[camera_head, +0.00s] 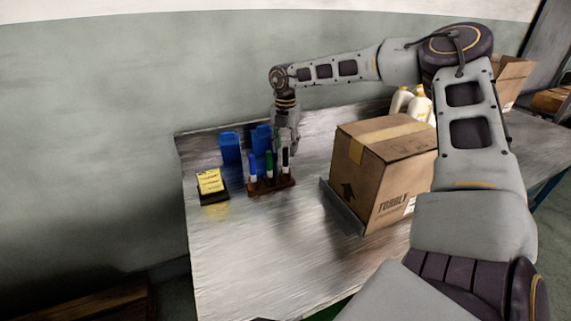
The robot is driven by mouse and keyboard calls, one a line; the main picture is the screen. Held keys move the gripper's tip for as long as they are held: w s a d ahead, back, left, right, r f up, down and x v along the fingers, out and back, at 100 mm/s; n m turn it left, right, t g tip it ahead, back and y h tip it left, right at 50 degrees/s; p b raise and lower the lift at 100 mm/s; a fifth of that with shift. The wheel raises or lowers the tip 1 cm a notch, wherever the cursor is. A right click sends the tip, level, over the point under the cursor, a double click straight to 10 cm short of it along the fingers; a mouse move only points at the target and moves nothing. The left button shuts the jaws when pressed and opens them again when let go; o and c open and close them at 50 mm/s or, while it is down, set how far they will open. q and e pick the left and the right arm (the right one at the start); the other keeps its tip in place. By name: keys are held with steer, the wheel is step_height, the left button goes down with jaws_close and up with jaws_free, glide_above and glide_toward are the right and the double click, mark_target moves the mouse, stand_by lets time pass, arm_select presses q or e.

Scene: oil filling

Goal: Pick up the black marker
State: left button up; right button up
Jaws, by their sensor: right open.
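The black marker (285,161) stands upright at the right end of a small brown holder (271,187) on the metal table. A green marker (269,163) and a blue marker (252,166) stand to its left in the same holder. My right gripper (288,145) points down at the black marker's upper end, its fingers open. Whether the fingers touch the marker cannot be told from this view. My left gripper is not in view.
A closed cardboard box (383,170) stands right of the markers on a grey plate. Blue containers (231,148) are behind the holder, and a yellow note pad (210,181) is to its left. White bottles (420,105) stand behind the box. The table's front left (250,260) is clear.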

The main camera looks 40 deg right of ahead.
steer(key=shift+f, duration=1.05)
steer(key=c, duration=0.9)
